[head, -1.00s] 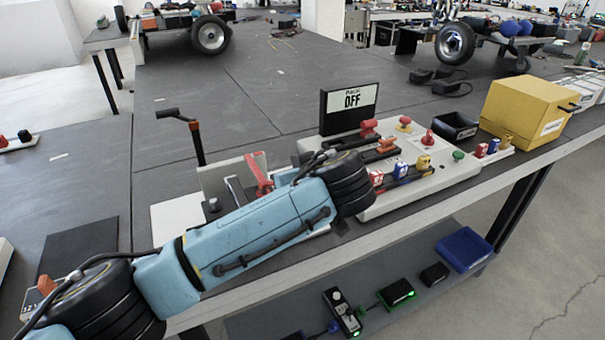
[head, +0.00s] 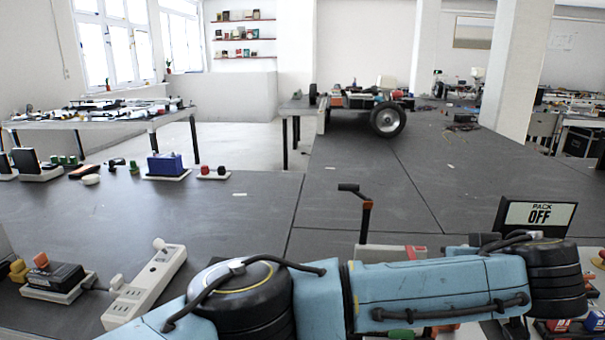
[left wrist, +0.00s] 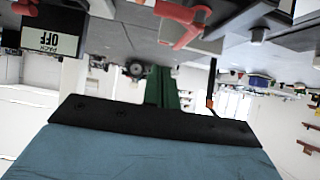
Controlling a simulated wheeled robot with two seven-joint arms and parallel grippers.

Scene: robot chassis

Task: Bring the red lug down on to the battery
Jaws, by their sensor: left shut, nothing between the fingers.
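The red lug (left wrist: 185,24) shows in the upside-down left wrist view as a red forked piece near the top edge. In the head view only a small red part (head: 416,252) shows behind my blue left arm, by a pale upright plate (head: 388,253). A grey stud (left wrist: 257,35) stands beside the lug in the wrist view. I cannot pick out the battery for certain; my arm hides much of that area. My left gripper (left wrist: 163,72), with green fingers, is shut and empty, apart from the lug in the picture. My right gripper is not in view.
A black-handled crank post (head: 366,215) stands behind my left arm. A PACK OFF sign (head: 538,214) is at the right. A white power strip (head: 147,287) and a small black unit (head: 55,280) lie at the left. The dark bench top beyond is mostly clear.

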